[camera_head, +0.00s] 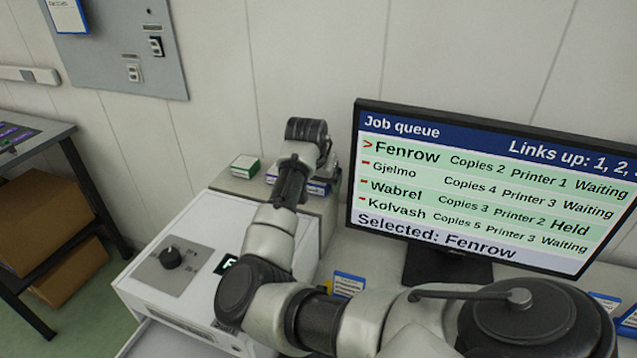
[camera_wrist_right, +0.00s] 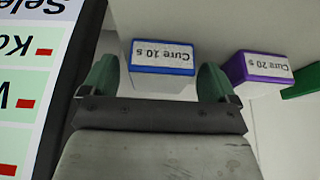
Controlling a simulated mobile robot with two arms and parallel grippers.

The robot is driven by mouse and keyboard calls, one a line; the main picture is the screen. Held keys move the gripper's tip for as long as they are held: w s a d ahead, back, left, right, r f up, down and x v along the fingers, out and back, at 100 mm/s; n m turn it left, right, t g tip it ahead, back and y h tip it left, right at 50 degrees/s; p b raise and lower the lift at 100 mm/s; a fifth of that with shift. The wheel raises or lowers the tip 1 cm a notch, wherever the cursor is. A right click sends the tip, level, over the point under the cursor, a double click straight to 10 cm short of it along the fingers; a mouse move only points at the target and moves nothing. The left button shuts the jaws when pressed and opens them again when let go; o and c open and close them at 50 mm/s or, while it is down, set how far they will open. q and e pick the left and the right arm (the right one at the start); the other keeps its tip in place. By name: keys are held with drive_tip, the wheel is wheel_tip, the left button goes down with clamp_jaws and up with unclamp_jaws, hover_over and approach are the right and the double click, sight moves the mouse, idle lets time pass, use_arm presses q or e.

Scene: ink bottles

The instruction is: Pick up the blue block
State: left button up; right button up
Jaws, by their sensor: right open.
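The blue block, a white-topped box with a blue rim and the label "Cure 10 s", shows in the right wrist view (camera_wrist_right: 162,57). In the head view the blue block (camera_head: 318,187) is partly hidden behind my arm, on the ledge left of the monitor. My right gripper (camera_wrist_right: 157,78) is open, with one green finger to each side of the blue block. A gap shows at each side, and I cannot tell how deep the fingers reach. In the head view my right wrist hides the fingertips. My left gripper is not in view.
A purple block (camera_wrist_right: 262,68) labelled "Cure 20 s" stands close beside the right-hand finger in the wrist view. A green-rimmed block (camera_head: 245,166) stands farther left. The job-queue monitor (camera_head: 480,190) is close on the right. A white machine with a knob (camera_head: 170,257) stands front left.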

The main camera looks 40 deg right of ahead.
drive_tip(key=c, duration=1)
